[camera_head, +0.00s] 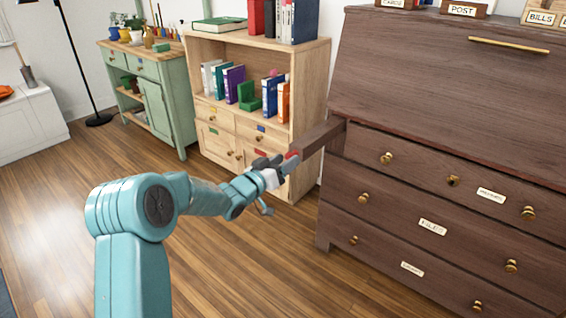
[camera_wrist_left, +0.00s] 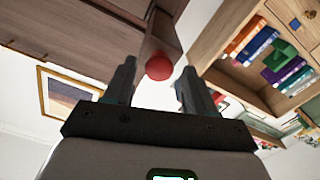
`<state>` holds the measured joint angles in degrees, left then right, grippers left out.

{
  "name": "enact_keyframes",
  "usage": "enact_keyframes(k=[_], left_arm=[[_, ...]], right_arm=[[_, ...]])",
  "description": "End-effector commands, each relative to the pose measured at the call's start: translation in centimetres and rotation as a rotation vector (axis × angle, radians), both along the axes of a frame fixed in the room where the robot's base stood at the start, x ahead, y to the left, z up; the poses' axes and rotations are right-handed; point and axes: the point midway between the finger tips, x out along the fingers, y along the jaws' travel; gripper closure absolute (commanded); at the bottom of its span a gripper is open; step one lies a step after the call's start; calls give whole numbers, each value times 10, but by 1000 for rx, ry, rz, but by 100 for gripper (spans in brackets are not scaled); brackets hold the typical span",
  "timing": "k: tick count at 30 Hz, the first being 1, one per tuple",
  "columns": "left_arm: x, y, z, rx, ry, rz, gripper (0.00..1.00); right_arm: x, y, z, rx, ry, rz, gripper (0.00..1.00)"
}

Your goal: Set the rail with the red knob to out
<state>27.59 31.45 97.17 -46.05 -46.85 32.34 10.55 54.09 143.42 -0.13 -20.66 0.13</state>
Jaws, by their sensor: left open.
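The brown wooden rail (camera_head: 320,138) sticks out from the left front of the dark desk, below its slanted lid. Its red knob (camera_head: 293,155) is at the near end. My left gripper (camera_head: 286,161) is at that end with its jaws open. In the left wrist view the red knob (camera_wrist_left: 159,66) appears between the two fingertips, with a gap on each side, and the rail (camera_wrist_left: 163,35) runs away behind it. I cannot tell whether the knob is inside the jaws or just beyond them. My right gripper is not in view.
The dark desk (camera_head: 440,95) has several drawers with brass knobs. A light wooden bookcase (camera_head: 311,90) stands close behind the rail's end. A green cabinet (camera_head: 175,75) is farther left, beside a black floor lamp (camera_head: 81,60). The wooden floor (camera_head: 250,270) before the desk is clear.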

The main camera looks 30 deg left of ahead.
Motion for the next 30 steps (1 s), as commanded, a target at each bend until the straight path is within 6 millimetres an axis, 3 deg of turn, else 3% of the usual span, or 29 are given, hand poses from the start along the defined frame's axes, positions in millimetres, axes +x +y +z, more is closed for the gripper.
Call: enact_keyframes(k=[9,13,24,30], left_arm=[[-2,0,2,1,-3,0,40],[-14,2,3,1,-3,1,40],[-108,9,3,0,0,4,40],[-146,12,2,0,0,3,40]], right_arm=[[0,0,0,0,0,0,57],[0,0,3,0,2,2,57],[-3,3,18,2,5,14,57],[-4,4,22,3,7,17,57]])
